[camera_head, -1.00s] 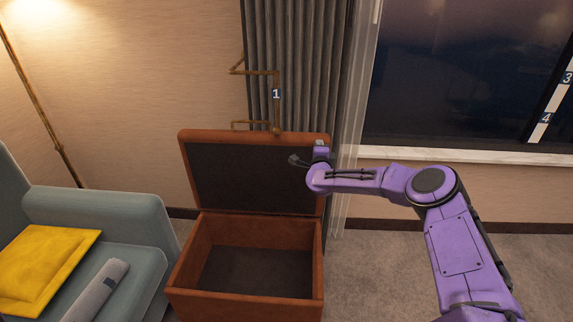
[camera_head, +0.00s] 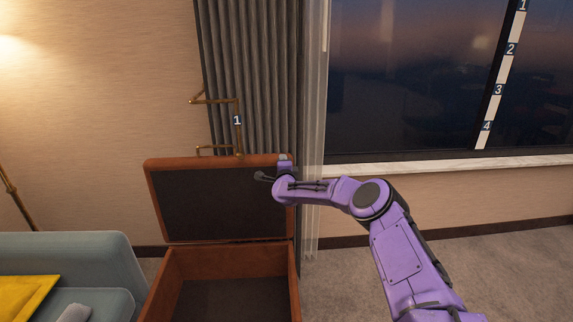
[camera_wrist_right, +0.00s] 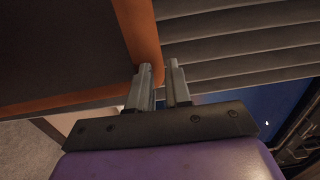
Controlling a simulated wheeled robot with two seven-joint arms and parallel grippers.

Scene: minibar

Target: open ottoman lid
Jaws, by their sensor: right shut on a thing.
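The brown leather ottoman (camera_head: 168,285) stands open at the lower left of the head view. Its lid (camera_head: 220,205) is raised upright behind the box, with its dark inner lining facing me. The box's hollow inside shows, and its front is cut off by the picture's lower edge. My right gripper (camera_head: 283,160) is at the lid's upper right corner. In the right wrist view, the gripper's fingers (camera_wrist_right: 159,88) are shut on the orange-brown lid edge (camera_wrist_right: 138,35). My left gripper is not in view.
A grey curtain (camera_head: 250,75) hangs behind the lid, with a brass wall fixture (camera_head: 238,135) in front of it. A grey-blue sofa (camera_head: 80,260) with a yellow cushion (camera_head: 25,297) stands at the left. Carpet (camera_head: 490,270) at the right is clear.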

